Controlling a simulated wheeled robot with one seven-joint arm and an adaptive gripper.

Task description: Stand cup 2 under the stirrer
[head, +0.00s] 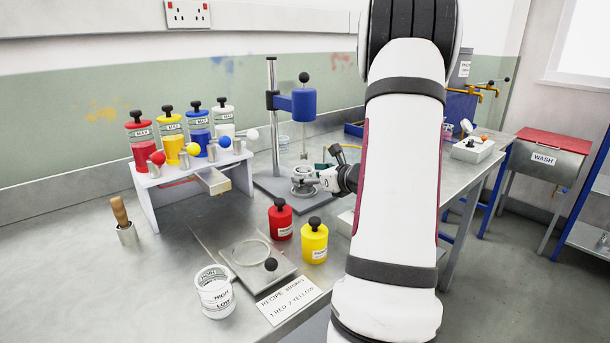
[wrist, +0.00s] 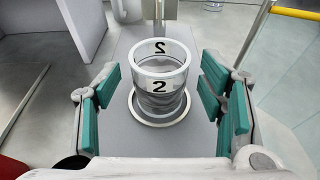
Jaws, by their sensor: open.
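Cup 2 (wrist: 157,87), a clear cup with a white band marked 2, stands upright on the stirrer's grey base plate (wrist: 123,137). A white ring (wrist: 160,122) shows around its foot. In the head view the cup (head: 303,172) is below the stirrer's blue head (head: 303,104), whose thin rod points down towards it. My gripper (wrist: 161,84) is open, its green pads on either side of the cup with gaps between. In the head view my gripper (head: 318,180) reaches in from the right and partly hides the cup.
A rack of coloured dispensers (head: 190,165) stands left of the stirrer. Red (head: 280,220) and yellow (head: 314,242) bottles, a scale plate (head: 250,255), a white cup (head: 215,293) and a recipe card (head: 288,298) are in front.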

